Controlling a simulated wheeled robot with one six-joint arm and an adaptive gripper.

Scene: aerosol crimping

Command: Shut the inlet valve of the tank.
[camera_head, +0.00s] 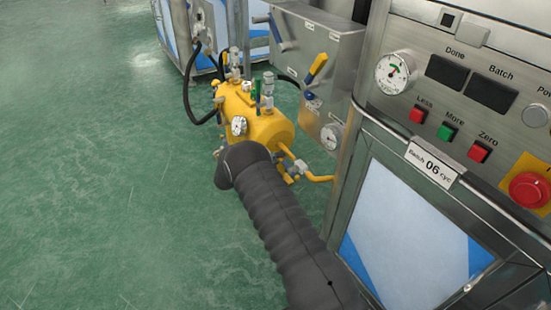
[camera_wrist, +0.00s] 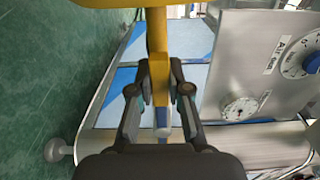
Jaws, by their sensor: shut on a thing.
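The yellow tank (camera_head: 265,130) stands beside the steel cabinet in the head view, with gauges and fittings on top. Yellow pipes and a valve (camera_head: 300,168) show at its lower right. The tank's edge (camera_wrist: 125,3) is at the top of the wrist view, and a yellow pipe (camera_wrist: 156,30) runs down from it. In the head view my arm hides the gripper and the held part. The handle's exact angle to the pipe is hard to tell.
A control panel (camera_head: 465,100) with buttons and a red stop knob (camera_head: 529,190) is close on the right. A steel panel (camera_head: 330,45) with yellow-blue levers and a gauge (camera_head: 331,136) stands behind the tank. Green floor (camera_head: 90,170) is clear to the left.

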